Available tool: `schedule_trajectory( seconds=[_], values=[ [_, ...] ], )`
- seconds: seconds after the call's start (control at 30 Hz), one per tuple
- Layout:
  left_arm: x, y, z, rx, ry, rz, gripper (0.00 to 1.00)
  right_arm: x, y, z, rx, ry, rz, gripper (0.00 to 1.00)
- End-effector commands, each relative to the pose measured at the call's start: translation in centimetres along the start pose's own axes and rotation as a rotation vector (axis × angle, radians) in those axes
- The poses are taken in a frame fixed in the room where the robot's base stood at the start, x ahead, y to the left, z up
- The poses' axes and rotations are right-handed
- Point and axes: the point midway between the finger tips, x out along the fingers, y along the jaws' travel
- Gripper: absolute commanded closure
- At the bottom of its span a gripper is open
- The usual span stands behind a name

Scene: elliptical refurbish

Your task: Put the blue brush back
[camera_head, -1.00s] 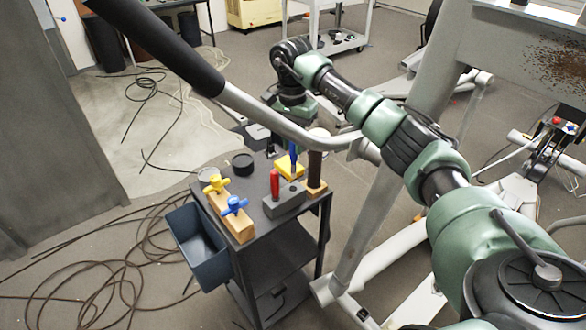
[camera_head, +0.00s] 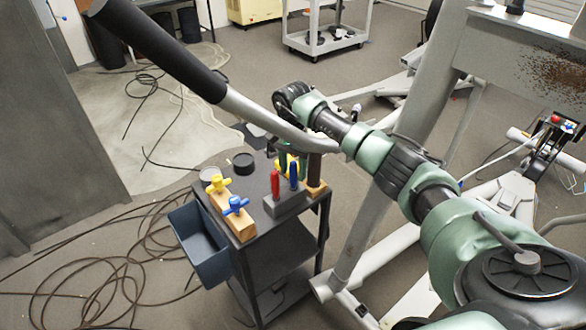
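The blue brush (camera_head: 293,174) stands upright in the grey block (camera_head: 287,205) on the small black cart, to the right of a red-handled tool (camera_head: 275,184) in the same block. My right gripper (camera_head: 290,162) is above and just behind the blue brush, largely hidden by the grey bar that crosses in front. I cannot make out its fingers, or whether they touch the brush. My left gripper is out of view.
The cart (camera_head: 240,187) also carries a wooden block (camera_head: 228,213) with yellow and blue knobs and a black round container (camera_head: 243,162). A blue-grey bin (camera_head: 198,246) hangs on its left side. The elliptical's black-gripped bar (camera_head: 160,50) passes over it. Cables lie on the floor.

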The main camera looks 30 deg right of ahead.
Motion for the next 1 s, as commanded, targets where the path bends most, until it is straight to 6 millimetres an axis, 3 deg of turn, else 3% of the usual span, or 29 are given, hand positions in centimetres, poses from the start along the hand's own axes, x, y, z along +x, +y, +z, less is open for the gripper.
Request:
schedule_trajectory(
  seconds=[0.3,0.43,0.8,1.0],
  values=[
    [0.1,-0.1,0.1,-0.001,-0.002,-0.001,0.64,-0.1,0.0,0.0,0.000,0.000,0.000,0.56],
    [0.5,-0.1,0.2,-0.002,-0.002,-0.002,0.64,-1.1,0.0,-0.1,0.001,0.002,-0.002,0.56],
    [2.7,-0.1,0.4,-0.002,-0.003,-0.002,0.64,-8.6,-0.1,-0.1,0.001,0.003,-0.004,0.56],
    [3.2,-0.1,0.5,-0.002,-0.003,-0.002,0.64,-11.3,0.0,-0.1,0.000,0.001,0.000,0.56]
  ],
)
